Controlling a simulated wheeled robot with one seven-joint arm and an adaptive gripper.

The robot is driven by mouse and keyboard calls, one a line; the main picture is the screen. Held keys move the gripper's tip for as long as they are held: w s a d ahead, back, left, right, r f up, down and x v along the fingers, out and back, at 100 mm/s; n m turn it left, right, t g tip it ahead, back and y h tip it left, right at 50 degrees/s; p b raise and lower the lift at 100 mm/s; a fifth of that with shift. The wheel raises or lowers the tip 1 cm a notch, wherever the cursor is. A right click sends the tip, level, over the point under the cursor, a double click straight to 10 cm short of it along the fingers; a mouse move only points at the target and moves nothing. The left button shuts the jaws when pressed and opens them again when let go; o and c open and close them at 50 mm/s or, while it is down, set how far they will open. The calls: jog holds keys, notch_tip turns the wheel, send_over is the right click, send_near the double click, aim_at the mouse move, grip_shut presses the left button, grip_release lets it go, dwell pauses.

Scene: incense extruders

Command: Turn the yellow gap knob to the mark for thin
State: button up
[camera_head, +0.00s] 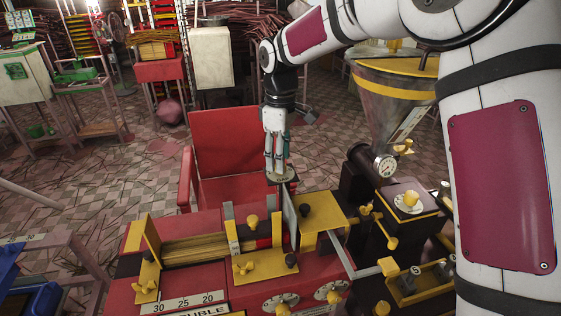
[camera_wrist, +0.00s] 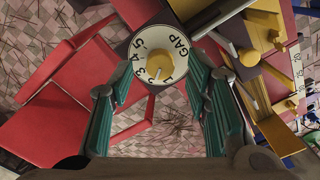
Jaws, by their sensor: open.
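The yellow gap knob (camera_wrist: 160,65) sits at the centre of a round white dial (camera_wrist: 182,48) in the wrist view. The dial carries the word GAP and numbers around its rim. I cannot clearly tell which mark the knob points to. No word for thin is readable. My gripper (camera_wrist: 159,84) is open, with its teal-padded fingers spread to the left and right of the dial's near part and nothing between the pads. In the head view my gripper (camera_head: 277,169) points down just above the dial's edge (camera_head: 279,178), and the knob is hidden there.
A red chair (camera_head: 224,135) stands behind the red machine (camera_head: 195,290). An upright grey plate (camera_head: 290,213) and a yellow block (camera_head: 322,215) are close to my gripper. Other yellow knobs (camera_head: 252,221) and a hopper (camera_head: 393,105) stand nearby.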

notch_tip(320, 180, up, 10)
dwell(0.3)
jog(key=s+d+r+m+t+h, duration=0.1)
jog(key=s+d+r+m, duration=0.25)
jog(key=s+d, duration=0.4)
jog(key=s+d+r+m+t, duration=0.1)
jog(key=s+d+r+m, duration=0.25)
jog(key=s, duration=0.75)
jog(key=s+d+f+m+t, duration=0.1)
jog(key=s+d+f+m, duration=0.1)
jog(key=s, duration=0.6)
jog(key=s+d+f+m+t+y+p, duration=0.1)
jog(key=s+d+f+m, duration=0.2)
jog(key=s, duration=0.5)
jog(key=shift+s+d+f+m, duration=0.25)
jog(key=shift+s+d+m, duration=0.05)
jog(key=shift+d+m, duration=0.25)
